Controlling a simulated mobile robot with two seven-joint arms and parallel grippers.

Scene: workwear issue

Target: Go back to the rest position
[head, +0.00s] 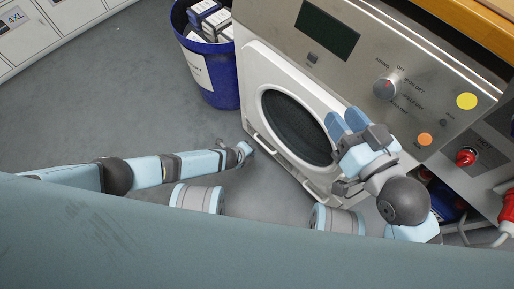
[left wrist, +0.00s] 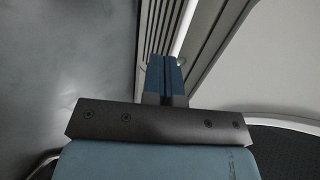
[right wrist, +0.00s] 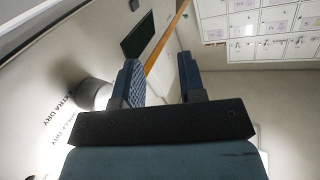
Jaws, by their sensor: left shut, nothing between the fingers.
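My right gripper (head: 345,122) is in front of the dryer's control panel, at the upper right of the round door. In the right wrist view its fingers (right wrist: 158,82) are apart with nothing between them. My left gripper (head: 246,149) is low, beside the left edge of the dryer front. In the left wrist view its two fingers (left wrist: 164,76) are together and hold nothing. The dryer (head: 262,60) has a white front with a dark round door (head: 292,125).
A blue bin (head: 222,88) with boxes in it stands left of the dryer. The panel carries a knob (head: 387,87), a yellow disc (head: 467,101) and an orange disc (head: 425,139). A red button (head: 466,156) is at the right. Lockers (head: 30,35) stand far left. The floor between is clear.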

